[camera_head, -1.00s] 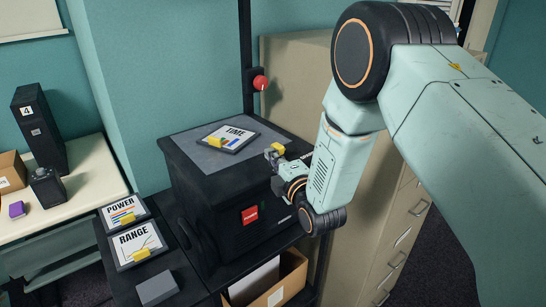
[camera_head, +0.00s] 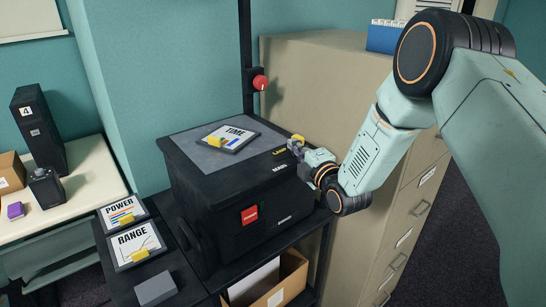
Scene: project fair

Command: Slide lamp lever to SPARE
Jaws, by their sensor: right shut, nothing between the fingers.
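The black cabinet (camera_head: 205,205) has a grey top with a yellow LAMP label (camera_head: 279,152) at its right edge and a small white label (camera_head: 279,168) below it. A small yellow piece (camera_head: 298,138) shows at the tip of my right gripper (camera_head: 293,147). I cannot tell whether it is the lamp lever's knob or part of the gripper. My right gripper is shut with nothing held, at the right end of the cabinet top. The lever's slot and a SPARE mark cannot be made out. My left gripper is out of view.
A TIME card (camera_head: 228,137) lies on the cabinet top. POWER (camera_head: 122,212) and RANGE (camera_head: 137,244) cards lie at left. A tan filing cabinet (camera_head: 310,80) stands close behind and right of the gripper. A red knob (camera_head: 260,83) is on the black post.

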